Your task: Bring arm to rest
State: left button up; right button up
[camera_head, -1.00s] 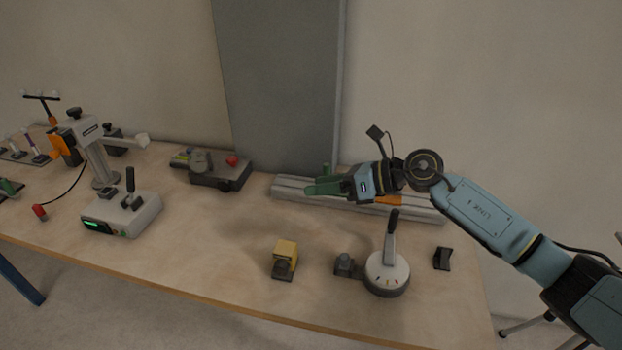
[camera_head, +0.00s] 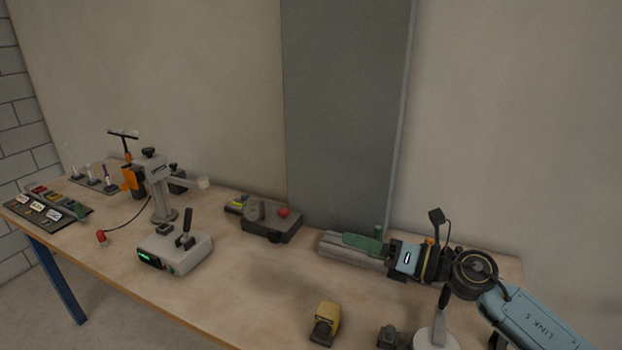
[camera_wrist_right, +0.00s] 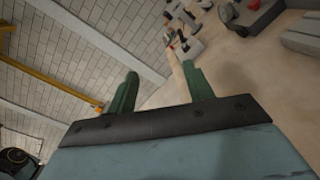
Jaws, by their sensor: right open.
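My right arm comes in from the right in the head view. Its gripper (camera_head: 362,243) has green fingers pointing left, in front of the long grey rail (camera_head: 338,250) at the back of the table. In the right wrist view the two green fingers (camera_wrist_right: 160,90) stand apart with nothing between them, so the gripper is open and empty. Past them show the tabletop and a brick wall. I cannot tell whether the fingers touch the rail. My left gripper is in neither view.
The wooden table (camera_head: 240,290) holds a grey box with a lever (camera_head: 178,248), a stand with a clamp arm (camera_head: 160,190), a dark box with a red knob (camera_head: 272,222), a yellow block (camera_head: 325,320) and a grey upright lever (camera_head: 437,325). Open tabletop lies around the table's middle.

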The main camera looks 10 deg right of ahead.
jog(key=s+d+f+m+t+h, duration=0.35)
jog(key=m+h, duration=0.45)
jog(key=m, duration=0.6)
jog(key=s+d+f+m+t+h, duration=0.2)
jog(key=s+d+f+m+h, duration=0.4)
jog(key=m, duration=0.8)
jog(key=s+a+f+m+g, duration=0.2)
jog(key=s+f+m+g, duration=0.35)
jog(key=s, duration=0.55)
jog(key=s+a+f+m+g, duration=0.2)
jog(key=s+f+m+g, duration=0.35)
jog(key=s, duration=0.55)
notch_tip(320, 180, down, 25)
jog(key=s+n+g, duration=0.1)
jog(key=n+g, duration=0.1)
jog(key=g, duration=0.1)
jog(key=s+d+f+g, duration=0.1)
jog(key=s+d+f, duration=0.2)
jog(key=s+f, duration=1.1)
jog(key=shift+s+f, duration=0.4)
jog(key=shift+s, duration=0.85)
